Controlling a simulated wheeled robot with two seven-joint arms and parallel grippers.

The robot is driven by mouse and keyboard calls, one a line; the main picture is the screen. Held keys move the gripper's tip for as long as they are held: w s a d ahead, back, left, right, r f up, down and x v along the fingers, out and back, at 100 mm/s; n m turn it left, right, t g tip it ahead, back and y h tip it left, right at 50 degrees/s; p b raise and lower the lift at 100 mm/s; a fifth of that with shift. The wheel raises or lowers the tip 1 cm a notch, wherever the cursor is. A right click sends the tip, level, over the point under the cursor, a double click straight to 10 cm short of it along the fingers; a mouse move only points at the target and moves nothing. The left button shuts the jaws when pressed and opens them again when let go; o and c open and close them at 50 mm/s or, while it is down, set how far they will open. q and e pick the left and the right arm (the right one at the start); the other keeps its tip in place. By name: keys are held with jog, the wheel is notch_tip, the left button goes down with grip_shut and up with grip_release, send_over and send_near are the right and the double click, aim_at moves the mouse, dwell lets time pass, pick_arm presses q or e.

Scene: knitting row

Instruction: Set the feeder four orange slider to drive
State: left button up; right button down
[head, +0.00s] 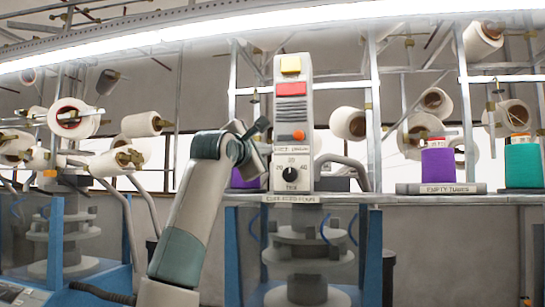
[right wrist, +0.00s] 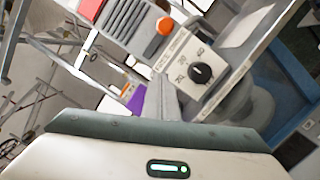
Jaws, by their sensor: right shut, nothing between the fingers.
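The feeder unit (head: 293,108) is an upright grey box on the shelf in the middle of the head view. Its orange slider (head: 298,135) is a round knob below a dark grille and above a small label. In the right wrist view the orange slider (right wrist: 165,25) is near the top. The black dial (head: 290,171) is below it and also shows in the right wrist view (right wrist: 201,74). My right gripper (head: 262,128) is shut and empty, just left of the feeder unit. Its fingers (right wrist: 165,98) show near the label and dial. My left gripper is not in view.
A purple cone (head: 247,178) stands behind my right gripper. Another purple cone (head: 438,163) and a green cone (head: 524,163) stand on the shelf (head: 415,199) to the right. White yarn cones (head: 348,122) hang on metal frames behind.

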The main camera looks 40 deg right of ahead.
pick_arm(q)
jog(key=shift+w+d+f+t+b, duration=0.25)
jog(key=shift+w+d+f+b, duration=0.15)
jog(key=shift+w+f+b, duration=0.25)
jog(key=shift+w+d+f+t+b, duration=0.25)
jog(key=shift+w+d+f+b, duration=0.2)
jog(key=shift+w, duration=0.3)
pick_arm(e)
jog(key=s+v, duration=0.1)
jog(key=v, duration=0.6)
jog(key=shift+d+r, duration=0.3)
